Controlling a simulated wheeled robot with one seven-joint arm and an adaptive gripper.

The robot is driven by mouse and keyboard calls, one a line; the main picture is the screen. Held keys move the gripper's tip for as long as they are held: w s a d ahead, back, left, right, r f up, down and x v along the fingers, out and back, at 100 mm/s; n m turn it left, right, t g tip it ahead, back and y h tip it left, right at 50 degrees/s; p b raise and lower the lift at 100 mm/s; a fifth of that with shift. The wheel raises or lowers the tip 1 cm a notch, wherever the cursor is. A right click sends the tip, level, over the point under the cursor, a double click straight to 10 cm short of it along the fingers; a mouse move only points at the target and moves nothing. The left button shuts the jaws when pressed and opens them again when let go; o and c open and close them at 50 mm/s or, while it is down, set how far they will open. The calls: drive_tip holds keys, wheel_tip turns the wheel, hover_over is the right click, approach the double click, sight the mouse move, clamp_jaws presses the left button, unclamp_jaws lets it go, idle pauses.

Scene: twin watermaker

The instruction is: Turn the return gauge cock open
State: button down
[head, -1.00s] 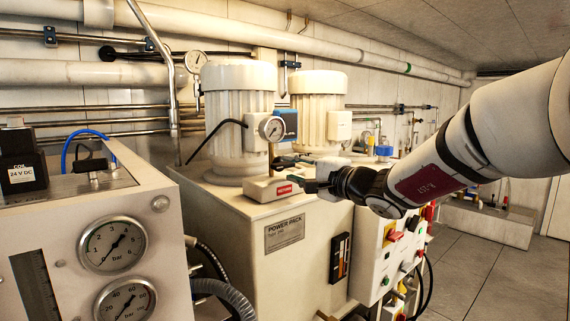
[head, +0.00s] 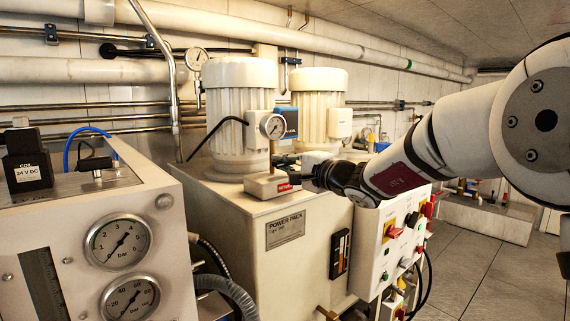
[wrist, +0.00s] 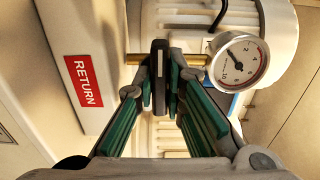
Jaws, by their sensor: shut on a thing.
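The return gauge cock is a dark, flat lever (wrist: 159,66) on a thin brass stem, seen in the wrist view between my fingers. The stem runs from the pale block (wrist: 75,50) with the red RETURN label (wrist: 83,81) to the round gauge (wrist: 240,61). My gripper (wrist: 160,92) is shut on the lever, with a green-padded finger on each side. In the head view my gripper (head: 312,172) is at the right end of the pale block (head: 262,187), below the gauge (head: 273,126).
Two ribbed white motors (head: 241,115) stand behind the block on the power pack cabinet (head: 285,260). A control box (head: 392,235) with switches is under my arm. A gauge panel (head: 120,243) fills the left front. Open floor (head: 480,265) lies at right.

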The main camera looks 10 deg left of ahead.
drive_tip(key=shift+m, duration=0.4)
drive_tip(key=m+b, duration=0.1)
drive_tip(key=m, duration=0.2)
drive_tip(key=shift+f+m, duration=0.1)
drive_tip(key=shift+m, duration=0.3)
drive_tip(key=m, duration=0.4)
drive_tip(key=m+p, duration=0.1)
drive_tip(key=m, duration=0.4)
drive_tip(key=m+p, duration=0.1)
drive_tip(key=m, duration=0.3)
drive_tip(key=shift+p, duration=0.35)
drive_tip(key=shift+m, duration=0.3)
drive_tip(key=c, duration=1.6)
unclamp_jaws()
drive_tip(key=shift+c, duration=0.2)
